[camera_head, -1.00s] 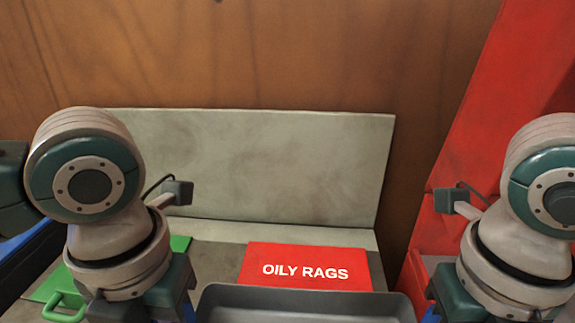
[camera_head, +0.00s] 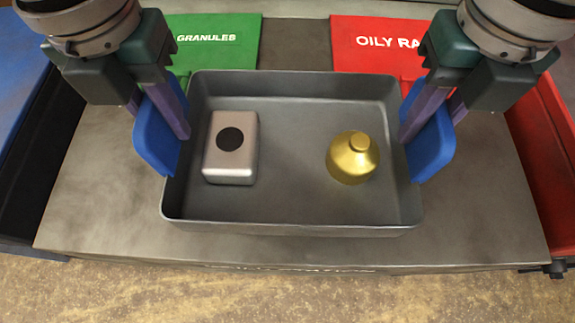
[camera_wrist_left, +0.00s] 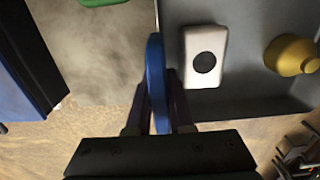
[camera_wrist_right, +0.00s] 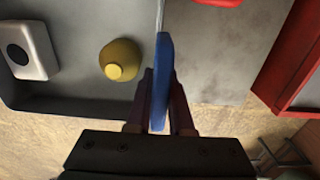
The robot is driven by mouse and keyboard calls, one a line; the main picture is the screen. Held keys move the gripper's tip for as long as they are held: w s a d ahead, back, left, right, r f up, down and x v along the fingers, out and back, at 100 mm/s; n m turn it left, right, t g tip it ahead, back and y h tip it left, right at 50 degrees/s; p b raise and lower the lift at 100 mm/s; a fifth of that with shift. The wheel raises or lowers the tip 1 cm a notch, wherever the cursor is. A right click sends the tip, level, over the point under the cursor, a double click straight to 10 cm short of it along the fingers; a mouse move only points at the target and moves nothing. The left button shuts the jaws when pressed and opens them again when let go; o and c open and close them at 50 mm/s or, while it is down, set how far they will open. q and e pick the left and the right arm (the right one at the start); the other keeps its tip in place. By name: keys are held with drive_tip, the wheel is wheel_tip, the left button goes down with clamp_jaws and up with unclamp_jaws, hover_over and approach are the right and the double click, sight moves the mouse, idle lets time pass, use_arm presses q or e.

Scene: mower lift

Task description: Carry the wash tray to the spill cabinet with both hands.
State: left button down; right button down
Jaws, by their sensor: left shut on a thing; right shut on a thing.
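The wash tray (camera_head: 290,215) is a dark grey open tray with blue side handles, over or on the grey top in the head view; I cannot tell whether it touches. In it lie a silver box with a black disc (camera_head: 231,150) on the left and a brass, round-bodied part (camera_head: 353,158) on the right. My left gripper (camera_head: 165,125) is shut on the left blue handle (camera_wrist_left: 156,80). My right gripper (camera_head: 425,125) is shut on the right blue handle (camera_wrist_right: 161,80). The spill cabinet is not clearly identifiable; lettering on the front edge below the tray is unreadable.
A green "GRANULES" panel (camera_head: 225,45) and a red "OILY RAGS" panel (camera_head: 375,40) lie behind the tray. A blue-and-black bin (camera_head: 40,150) stands at the left and a red one (camera_head: 555,130) at the right. Bare grey surface (camera_head: 100,200) flanks the tray.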

sight(180, 143)
use_arm(q)
drive_tip(key=shift+r, duration=0.1)
use_arm(e)
drive_tip(key=shift+d, duration=0.15)
drive_tip(key=shift+f, duration=0.1)
